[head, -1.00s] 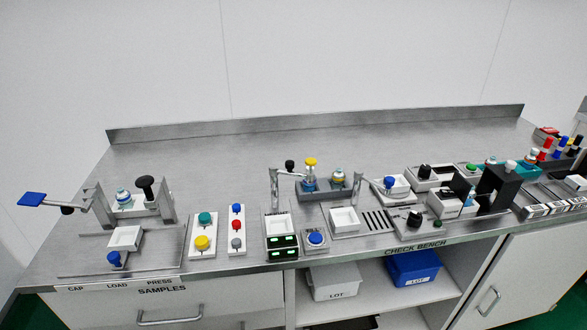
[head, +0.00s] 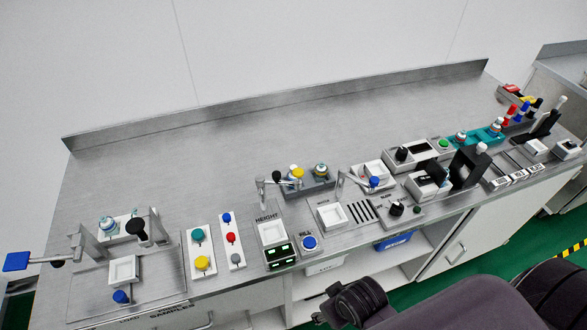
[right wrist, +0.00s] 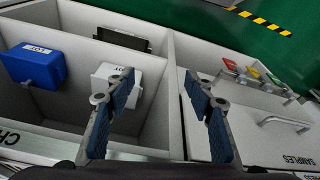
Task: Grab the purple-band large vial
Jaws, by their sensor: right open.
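Several small vials stand on the bench in the head view. A pair sits in the grey rack at the middle back: a yellow-topped vial (head: 297,172) and another vial (head: 320,170). One vial (head: 107,225) stands in the left press station. More vials stand in the teal rack (head: 482,137) at the right. I cannot make out a purple band on any of them at this size. My right gripper (right wrist: 160,85) is open and empty in the right wrist view, in front of the cabinet shelves, away from all vials. My left gripper is not in view.
Button panels (head: 201,250), a height gauge (head: 272,235) and a black-handled station (head: 470,168) crowd the bench front. The bench back (head: 220,160) is clear. Below, a blue bin (right wrist: 35,65) and a white bin (right wrist: 115,83) stand on open shelves.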

